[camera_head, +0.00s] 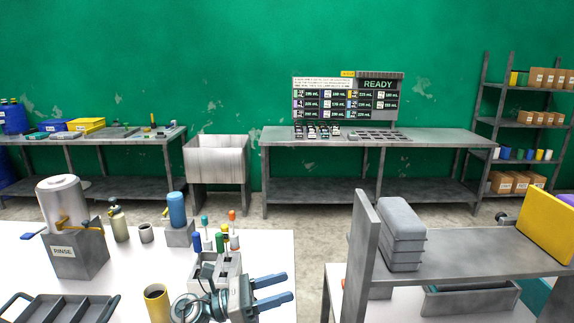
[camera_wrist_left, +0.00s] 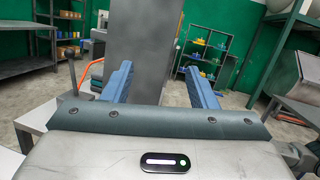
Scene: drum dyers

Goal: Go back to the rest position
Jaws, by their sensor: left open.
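My left gripper (camera_head: 272,291) is over the right part of the white table in the head view, its two blue fingers pointing right. It is open, with nothing between the fingers. In the left wrist view the gripper (camera_wrist_left: 160,85) shows its blue fingers spread apart, with a grey upright panel beyond them. My right gripper is not in view.
The white table (camera_head: 120,283) holds a rinse container (camera_head: 75,250), a yellow cup (camera_head: 157,302), a grey tray (camera_head: 60,308) and a holder with several coloured tools (camera_head: 228,265). A grey shelf unit (camera_head: 480,262) stands to the right. Open floor lies beyond.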

